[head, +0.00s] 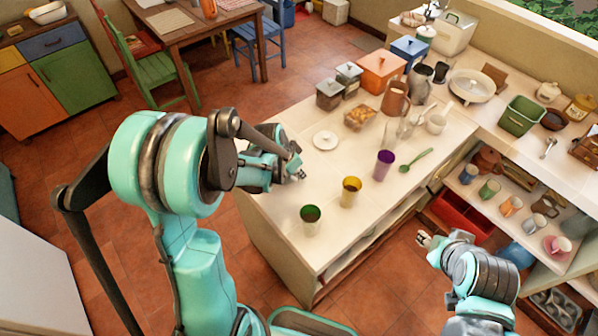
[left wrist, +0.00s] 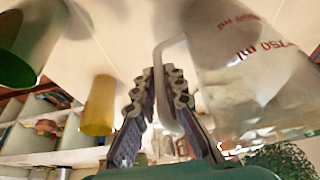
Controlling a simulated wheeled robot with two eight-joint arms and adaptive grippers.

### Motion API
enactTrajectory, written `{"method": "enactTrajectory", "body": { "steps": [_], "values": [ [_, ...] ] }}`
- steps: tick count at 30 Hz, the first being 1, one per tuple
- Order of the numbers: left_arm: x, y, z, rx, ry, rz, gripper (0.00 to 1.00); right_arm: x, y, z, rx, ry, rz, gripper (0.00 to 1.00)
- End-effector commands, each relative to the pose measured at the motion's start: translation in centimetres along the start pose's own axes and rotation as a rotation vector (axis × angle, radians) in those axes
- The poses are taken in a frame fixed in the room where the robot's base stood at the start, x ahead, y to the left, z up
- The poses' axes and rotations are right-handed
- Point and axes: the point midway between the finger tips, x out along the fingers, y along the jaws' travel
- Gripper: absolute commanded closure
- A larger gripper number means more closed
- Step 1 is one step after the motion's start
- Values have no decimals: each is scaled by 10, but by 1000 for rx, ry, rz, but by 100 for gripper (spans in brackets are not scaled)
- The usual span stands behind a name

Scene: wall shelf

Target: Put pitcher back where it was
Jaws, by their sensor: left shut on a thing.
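A clear pitcher (left wrist: 245,75) with red "750 ml" marks fills the right side of the left wrist view, which shows the scene upside down. Its pale handle (left wrist: 170,95) runs between the fingers of my left gripper (left wrist: 161,85), which is shut on it. In the head view my left gripper (head: 297,172) is over the near left edge of the white counter (head: 340,225); I cannot make out the held pitcher there. My right gripper (head: 425,240) is off the counter, in front of the shelves; whether it is open is unclear.
A green cup (head: 311,220), yellow cup (head: 350,192) and purple cup (head: 384,165) stand in a row on the counter. Bare counter lies beside the cups.

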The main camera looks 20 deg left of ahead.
Motion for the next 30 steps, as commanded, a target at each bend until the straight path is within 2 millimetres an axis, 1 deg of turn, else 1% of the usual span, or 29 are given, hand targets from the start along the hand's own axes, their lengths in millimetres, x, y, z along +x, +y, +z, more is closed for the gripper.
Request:
{"method": "enactTrajectory", "body": {
  "steps": [2,3,5,13,17,20,27,30],
  "values": [
    [3,0,1,0,1,-1,100,3,0,2,0,0,0,60],
    [3,0,1,0,0,0,84,3,0,2,0,0,0,60],
    [2,0,1,0,0,0,69,2,0,2,0,0,0,60],
    [2,0,1,0,0,0,69,2,0,1,0,0,0,60],
    [-3,0,-1,0,0,0,69,-2,0,-2,0,0,0,60],
    [-18,0,-1,-2,0,0,69,-5,0,-3,0,0,0,60],
    [-73,0,-1,-2,0,0,69,-16,0,-11,0,0,0,60],
    [-92,0,-1,-2,0,0,69,-19,0,-14,0,0,0,60]
  ]
}}
